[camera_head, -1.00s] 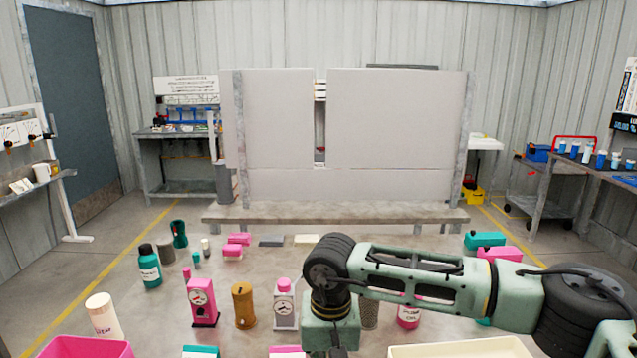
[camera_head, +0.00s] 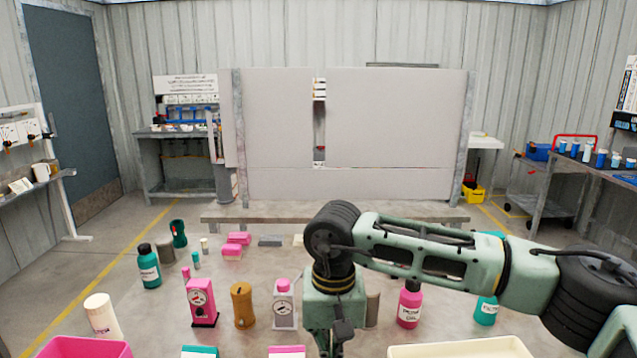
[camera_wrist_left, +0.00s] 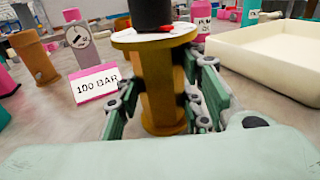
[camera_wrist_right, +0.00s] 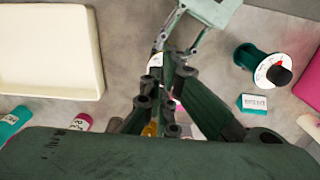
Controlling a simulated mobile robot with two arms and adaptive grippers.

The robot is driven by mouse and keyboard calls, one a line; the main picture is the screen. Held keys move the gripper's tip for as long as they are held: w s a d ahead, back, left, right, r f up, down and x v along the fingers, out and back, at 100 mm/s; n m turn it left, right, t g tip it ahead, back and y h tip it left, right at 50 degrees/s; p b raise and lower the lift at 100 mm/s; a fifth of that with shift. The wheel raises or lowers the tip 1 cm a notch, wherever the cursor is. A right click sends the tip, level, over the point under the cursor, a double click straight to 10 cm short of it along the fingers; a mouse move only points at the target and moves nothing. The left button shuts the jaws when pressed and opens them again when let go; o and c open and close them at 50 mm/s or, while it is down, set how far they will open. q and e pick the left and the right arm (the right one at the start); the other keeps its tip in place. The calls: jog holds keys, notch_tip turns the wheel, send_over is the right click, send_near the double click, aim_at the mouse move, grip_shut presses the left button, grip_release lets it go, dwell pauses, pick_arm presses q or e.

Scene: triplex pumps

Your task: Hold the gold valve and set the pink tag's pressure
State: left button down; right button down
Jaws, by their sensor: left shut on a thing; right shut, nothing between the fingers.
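In the left wrist view the gold valve (camera_wrist_left: 160,95) stands upright with a pale dial, a red pointer and a black knob (camera_wrist_left: 152,14) on top. My left gripper (camera_wrist_left: 165,105) is shut around its body. The pink tag (camera_wrist_left: 96,84), reading "100 BAR", stands on the table just left of it. In the right wrist view my right gripper (camera_wrist_right: 170,95) is shut and empty, pointing down, close to a white dial edge that its fingers partly hide. I cannot tell whether it touches the knob. In the head view my right forearm hides the valve, and my left gripper is out of frame.
A cream tray (camera_wrist_left: 265,55) lies right of the valve. A green valve (camera_wrist_right: 265,65) with a teal tag (camera_wrist_right: 253,102) stands nearby. Pink gauges (camera_head: 200,300), a brown canister (camera_head: 242,305) and bottles (camera_head: 410,305) crowd the table. A grey panel (camera_head: 395,120) stands behind.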

jog(key=shift+a, duration=0.1)
jog(key=a+f, duration=0.2)
jog(key=f, duration=0.1)
jog(key=a+f, duration=0.1)
jog(key=f, duration=0.1)
jog(key=shift+w+f, duration=0.15)
jog(key=shift+f, duration=0.45)
jog(key=shift+d, duration=0.1)
